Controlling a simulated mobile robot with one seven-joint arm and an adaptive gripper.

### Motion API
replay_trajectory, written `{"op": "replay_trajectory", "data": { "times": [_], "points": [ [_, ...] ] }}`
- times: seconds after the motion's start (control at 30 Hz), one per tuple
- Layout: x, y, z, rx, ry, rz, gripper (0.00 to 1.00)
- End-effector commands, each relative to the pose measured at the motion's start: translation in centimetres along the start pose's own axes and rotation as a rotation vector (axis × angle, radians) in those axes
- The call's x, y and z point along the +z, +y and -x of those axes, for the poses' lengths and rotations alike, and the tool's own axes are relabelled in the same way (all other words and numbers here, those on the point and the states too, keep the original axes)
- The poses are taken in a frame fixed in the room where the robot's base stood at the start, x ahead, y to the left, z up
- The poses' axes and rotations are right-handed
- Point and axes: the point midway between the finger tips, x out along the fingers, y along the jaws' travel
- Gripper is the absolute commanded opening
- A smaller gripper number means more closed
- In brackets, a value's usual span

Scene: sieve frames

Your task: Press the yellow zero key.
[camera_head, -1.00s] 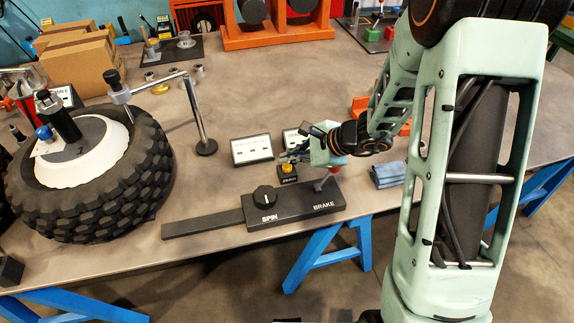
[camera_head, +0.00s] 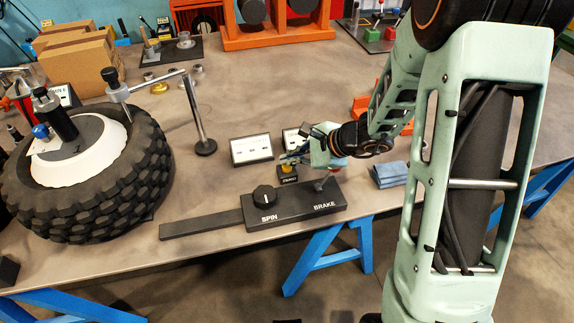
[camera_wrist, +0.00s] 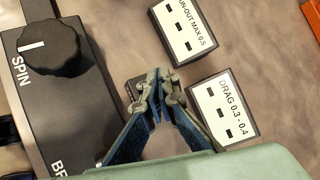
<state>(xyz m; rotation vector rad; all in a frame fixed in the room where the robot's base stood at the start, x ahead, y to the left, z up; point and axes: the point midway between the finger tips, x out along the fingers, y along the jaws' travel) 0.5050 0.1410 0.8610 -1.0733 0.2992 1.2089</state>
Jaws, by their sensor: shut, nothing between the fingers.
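The yellow zero key (camera_head: 287,169) sits on a small black box labelled ZERO on the bench, behind the spin and brake panel. My gripper (camera_head: 291,159) is just above the key in the head view, and its fingers partly cover the key. In the wrist view the two blue fingers (camera_wrist: 158,96) have their grey tips together with nothing between them. The yellow key is hidden behind the fingers there; only a dark edge of its box (camera_wrist: 134,90) shows. I cannot tell whether the fingertips touch the key.
The black panel (camera_head: 291,208) with the SPIN knob (camera_head: 263,194) and BRAKE lever (camera_head: 323,182) lies just in front. Two sign blocks stand behind, one reading DRAG (camera_wrist: 223,111).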

Motion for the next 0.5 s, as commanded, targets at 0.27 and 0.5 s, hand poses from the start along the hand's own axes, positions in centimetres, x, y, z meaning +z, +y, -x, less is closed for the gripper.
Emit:
{"op": "replay_trajectory", "data": {
  "times": [0.27, 0.5],
  "points": [
    [-0.17, 0.16, -0.23, 0.000, 0.000, 0.000, 0.00],
    [-0.28, 0.28, -0.39, 0.000, 0.000, 0.000, 0.00]
  ]
}}
